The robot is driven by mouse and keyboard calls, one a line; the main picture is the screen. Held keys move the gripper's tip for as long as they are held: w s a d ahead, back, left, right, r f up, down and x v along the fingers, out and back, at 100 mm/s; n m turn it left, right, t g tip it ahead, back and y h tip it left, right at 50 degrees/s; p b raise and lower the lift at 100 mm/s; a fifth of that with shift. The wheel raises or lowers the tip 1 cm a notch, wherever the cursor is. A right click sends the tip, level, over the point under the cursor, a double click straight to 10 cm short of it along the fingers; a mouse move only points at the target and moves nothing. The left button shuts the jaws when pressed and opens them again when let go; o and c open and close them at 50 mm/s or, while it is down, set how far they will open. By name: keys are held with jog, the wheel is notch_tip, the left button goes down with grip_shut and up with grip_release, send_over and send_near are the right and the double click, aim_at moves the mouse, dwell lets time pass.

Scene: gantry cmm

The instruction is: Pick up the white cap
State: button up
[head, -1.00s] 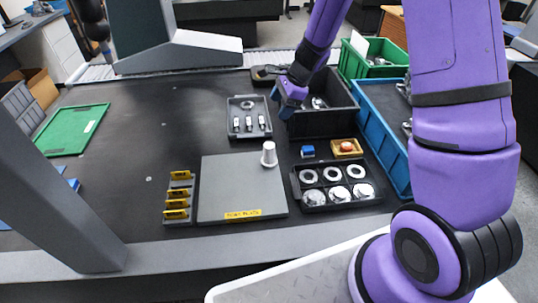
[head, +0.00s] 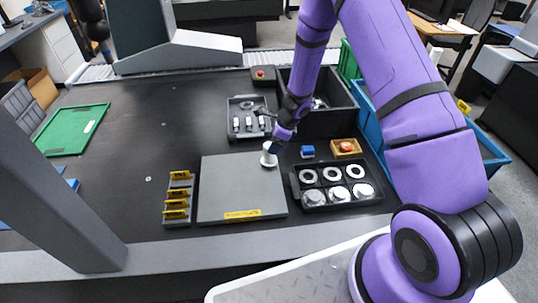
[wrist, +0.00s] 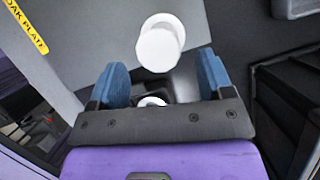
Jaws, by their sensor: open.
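The white cap (head: 268,158) stands upright at the right rear corner of the grey plate (head: 240,190), with a wider flange at its base. My gripper (head: 277,139) is just above and behind it, and its fingers partly hide the cap's top. In the wrist view the cap (wrist: 158,50) lies beyond the blue fingertips (wrist: 162,72), about midway between them sideways. The jaws are open and nothing is between them that I can tell as held. Whether a finger touches the cap cannot be told.
A tall black bin (head: 330,122) and a small grey tray (head: 235,133) stand behind. Yellow-tagged slots (head: 177,192) are at left.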

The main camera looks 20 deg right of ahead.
aim_at(268, 160)
jog(key=shift+a+x, duration=0.15)
jog(key=shift+x, duration=1.15)
jog(key=shift+a+x, duration=0.2)
jog(key=shift+x, duration=1.05)
jog(key=shift+w+r, duration=0.1)
jog(key=shift+r, duration=0.05)
jog(key=c, duration=1)
jog(key=shift+r, duration=0.15)
